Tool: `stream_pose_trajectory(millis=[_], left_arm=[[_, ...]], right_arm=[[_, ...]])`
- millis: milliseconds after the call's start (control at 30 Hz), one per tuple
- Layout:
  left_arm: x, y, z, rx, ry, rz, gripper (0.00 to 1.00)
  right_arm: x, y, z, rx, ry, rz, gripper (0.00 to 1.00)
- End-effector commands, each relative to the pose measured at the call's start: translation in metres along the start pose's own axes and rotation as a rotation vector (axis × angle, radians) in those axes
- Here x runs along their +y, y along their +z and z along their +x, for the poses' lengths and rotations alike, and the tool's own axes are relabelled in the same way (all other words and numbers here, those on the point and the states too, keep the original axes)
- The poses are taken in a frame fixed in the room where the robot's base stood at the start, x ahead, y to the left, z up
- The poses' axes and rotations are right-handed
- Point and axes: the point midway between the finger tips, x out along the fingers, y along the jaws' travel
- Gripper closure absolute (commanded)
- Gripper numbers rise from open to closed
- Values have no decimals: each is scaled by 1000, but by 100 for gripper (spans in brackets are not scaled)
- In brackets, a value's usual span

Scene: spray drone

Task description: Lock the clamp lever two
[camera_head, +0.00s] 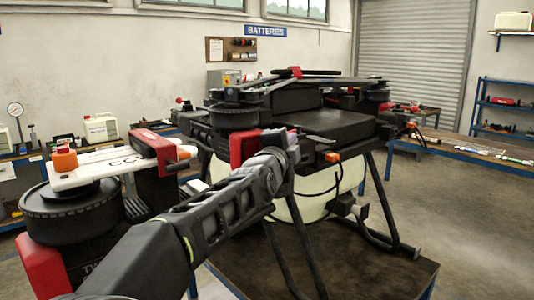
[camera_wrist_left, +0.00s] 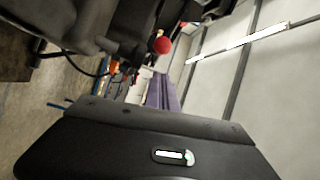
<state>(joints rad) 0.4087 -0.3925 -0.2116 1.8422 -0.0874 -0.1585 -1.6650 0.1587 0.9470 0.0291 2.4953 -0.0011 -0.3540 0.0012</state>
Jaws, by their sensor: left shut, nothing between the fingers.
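The spray drone (camera_head: 335,124) stands on a dark table, with black folding arms and a pale tank under its body. A black lever with a red ball knob (camera_wrist_left: 162,45) shows in the left wrist view, close past my fingertips. Red knobs also show in the head view at the drone's left (camera_head: 181,101) and right (camera_head: 411,125). I cannot tell which of these is clamp lever two. My left gripper (camera_head: 293,143) is at the near side of the drone, its fingers shut and empty; they show purplish in the wrist view (camera_wrist_left: 160,90). My right gripper is out of view.
A rotor motor with a white-and-orange arm (camera_head: 90,168) stands close at the left. The dark tabletop (camera_head: 370,270) is bare at front right. Workbenches (camera_head: 470,155) and blue shelves (camera_head: 510,105) stand along the walls. Open floor lies at the right.

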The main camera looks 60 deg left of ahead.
Motion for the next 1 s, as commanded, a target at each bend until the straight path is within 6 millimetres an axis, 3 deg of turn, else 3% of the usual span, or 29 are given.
stream_pose_trajectory(millis=[200,400,1000], left_arm=[[-3,29,-28,2,-6,-3,100],[-7,47,-45,1,-3,-3,100],[-8,50,-48,1,-1,-1,100]], right_arm=[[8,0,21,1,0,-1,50],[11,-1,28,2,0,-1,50],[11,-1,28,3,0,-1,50]])
